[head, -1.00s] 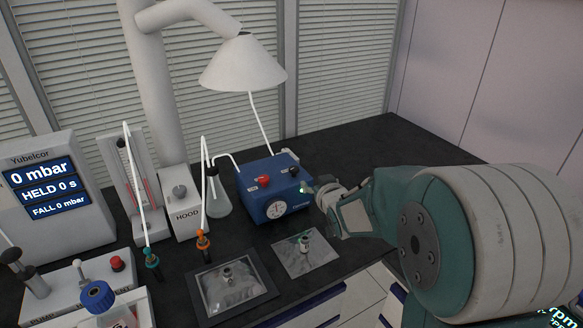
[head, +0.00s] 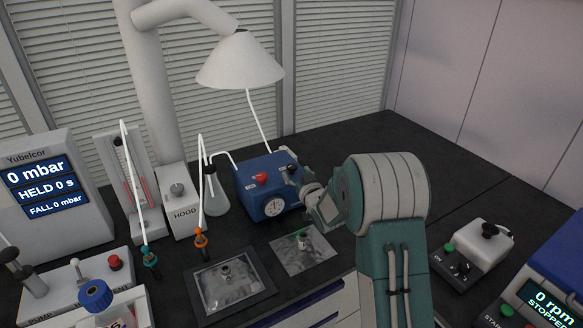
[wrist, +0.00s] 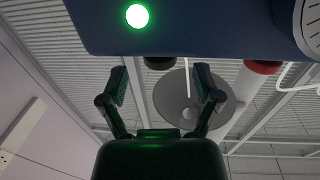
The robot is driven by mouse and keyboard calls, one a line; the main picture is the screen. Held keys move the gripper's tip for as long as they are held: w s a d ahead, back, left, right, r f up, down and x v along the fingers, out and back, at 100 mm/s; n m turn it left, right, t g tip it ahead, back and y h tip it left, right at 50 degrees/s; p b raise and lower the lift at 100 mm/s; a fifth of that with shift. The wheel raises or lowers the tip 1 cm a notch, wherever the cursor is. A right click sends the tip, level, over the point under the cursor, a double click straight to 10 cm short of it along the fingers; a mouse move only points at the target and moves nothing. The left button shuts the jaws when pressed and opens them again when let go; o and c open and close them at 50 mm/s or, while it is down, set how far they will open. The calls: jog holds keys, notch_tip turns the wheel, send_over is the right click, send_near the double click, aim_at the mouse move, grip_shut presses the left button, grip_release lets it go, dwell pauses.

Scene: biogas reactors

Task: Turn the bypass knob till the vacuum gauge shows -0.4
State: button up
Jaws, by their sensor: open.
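The blue vacuum pump (head: 254,190) stands on the dark bench. Its round white gauge (head: 274,208) faces front; the needle is too small to read, and the gauge's edge shows in the wrist view (wrist: 312,22). A red knob (head: 261,178) sits on top at the left. A black knob (head: 292,171), apparently the bypass, is at the top right, partly covered by my gripper. In the wrist view, the black knob (wrist: 160,62) shows between and beyond the fingertips. My gripper (head: 300,181) is open at the pump's right end. I cannot tell whether it touches the knob.
A fume hood cone (head: 238,64) hangs above the pump, with a white tube running down behind it. A flask (head: 216,197) stands left of the pump. The bench right of my arm holds a small white stirrer (head: 474,248).

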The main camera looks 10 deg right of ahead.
aim_at(294, 170)
jog(key=shift+x, duration=1.85)
grip_shut()
